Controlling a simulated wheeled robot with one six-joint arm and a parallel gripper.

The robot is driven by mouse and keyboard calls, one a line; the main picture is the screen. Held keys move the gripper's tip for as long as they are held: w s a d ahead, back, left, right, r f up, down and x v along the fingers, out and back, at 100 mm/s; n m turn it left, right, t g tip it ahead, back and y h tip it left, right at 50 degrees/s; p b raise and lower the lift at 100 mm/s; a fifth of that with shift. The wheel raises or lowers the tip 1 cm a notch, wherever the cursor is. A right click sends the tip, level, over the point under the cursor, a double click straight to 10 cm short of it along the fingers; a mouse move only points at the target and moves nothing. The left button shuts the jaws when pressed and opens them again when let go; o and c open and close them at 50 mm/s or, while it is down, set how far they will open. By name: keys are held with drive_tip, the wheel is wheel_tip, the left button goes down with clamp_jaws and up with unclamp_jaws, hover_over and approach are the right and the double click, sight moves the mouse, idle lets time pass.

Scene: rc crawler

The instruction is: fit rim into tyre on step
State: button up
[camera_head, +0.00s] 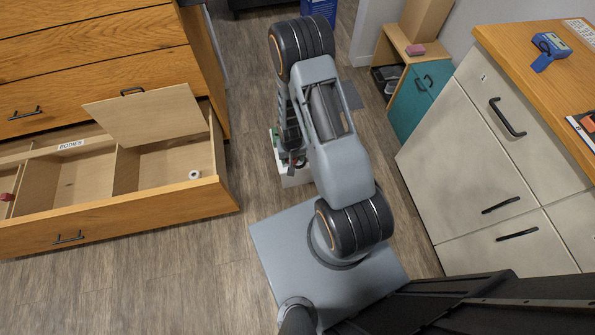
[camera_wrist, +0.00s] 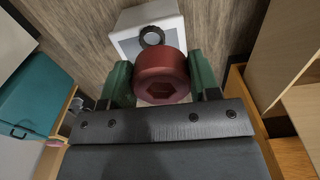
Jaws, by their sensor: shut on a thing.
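The dark red rim (camera_wrist: 162,72) is a round piece with a hex-shaped recess in its near face. My gripper (camera_wrist: 160,82) is shut on it, with one green finger on each side. The white step (camera_wrist: 138,18) is beyond the rim in the wrist view. The black tyre (camera_wrist: 143,37), a small ring, is on its grey top. The rim appears in front of the tyre and apart from it, overlapping the step in this view.
An open wooden drawer (camera_head: 110,215) labelled BODIES is at left, with a lid tilted up and a small white ring (camera_head: 194,174) inside. A teal cabinet (camera_head: 410,105) and a pale drawer unit (camera_head: 480,170) are at right. Floor is clear left of my base.

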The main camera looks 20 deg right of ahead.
wheel_tip(320, 180, down, 13)
drive_tip(key=d+m+b, duration=0.2)
drive_tip(key=b, duration=1.1)
drive_tip(key=shift+m, duration=0.3)
drive_tip(key=w+d+f+b, duration=0.2)
drive_tip(key=w+f, duration=0.1)
drive_tip(key=w+d+f+b, duration=0.2)
drive_tip(key=w+f, duration=0.1)
drive_tip(key=w, duration=0.1)
drive_tip(key=w+d+f+b, duration=0.1)
drive_tip(key=w+f+b, duration=0.1)
drive_tip(key=w+f, duration=0.1)
drive_tip(key=shift+w+d, duration=0.4)
drive_tip(key=shift+w, duration=0.2)
drive_tip(key=shift+w+d+f+b, duration=0.1)
drive_tip(key=shift+w+f+b, duration=0.1)
drive_tip(key=shift+f+b, duration=0.15)
wheel_tip(320, 180, down, 3)
drive_tip(key=shift+f+b, duration=0.1)
drive_tip(key=shift+b, duration=0.9)
